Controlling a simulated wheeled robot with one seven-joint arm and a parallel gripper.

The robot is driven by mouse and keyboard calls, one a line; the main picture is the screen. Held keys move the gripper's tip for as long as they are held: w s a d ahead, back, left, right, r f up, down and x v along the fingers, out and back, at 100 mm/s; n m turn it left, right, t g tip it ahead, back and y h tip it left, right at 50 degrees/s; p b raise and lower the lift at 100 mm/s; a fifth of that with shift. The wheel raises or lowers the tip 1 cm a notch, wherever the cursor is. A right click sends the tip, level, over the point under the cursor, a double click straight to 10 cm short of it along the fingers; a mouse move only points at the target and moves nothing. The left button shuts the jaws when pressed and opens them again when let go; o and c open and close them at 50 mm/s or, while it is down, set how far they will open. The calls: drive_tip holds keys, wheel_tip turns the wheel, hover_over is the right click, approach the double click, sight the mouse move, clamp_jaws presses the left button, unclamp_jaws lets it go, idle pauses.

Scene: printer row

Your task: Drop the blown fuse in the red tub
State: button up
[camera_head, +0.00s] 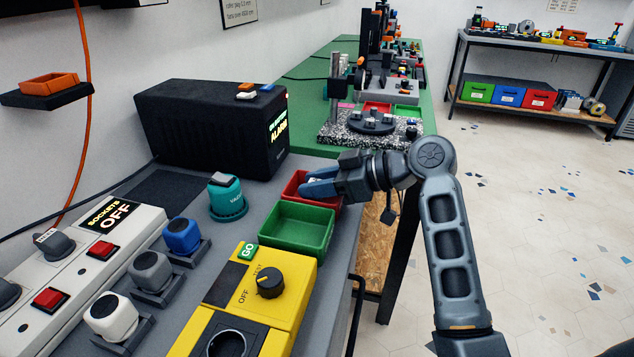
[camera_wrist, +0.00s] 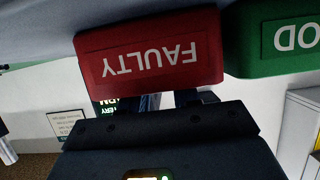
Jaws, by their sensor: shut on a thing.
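The red tub (camera_head: 294,184) sits at the right edge of the grey bench, just behind a green tub. In the wrist view the red tub (camera_wrist: 150,62) shows its front, marked FAULTY upside down. My gripper (camera_head: 314,185) is over the red tub, its fingers hiding part of the tub's inside. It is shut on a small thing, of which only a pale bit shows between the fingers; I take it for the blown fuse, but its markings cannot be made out.
The green tub (camera_head: 297,231) stands beside the red one. A yellow tester (camera_head: 265,290) with a dial is in front. A black alarm box (camera_head: 212,127) stands behind to the left. A teal holder (camera_head: 227,199) and several knobbed plugs stand left. Open floor lies to the right.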

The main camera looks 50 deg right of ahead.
drive_tip(key=o, duration=0.7)
drive_tip(key=shift+o, duration=0.2)
drive_tip(key=shift+r, duration=0.1)
drive_tip(key=v, duration=1.2)
drive_tip(key=shift+r, duration=0.1)
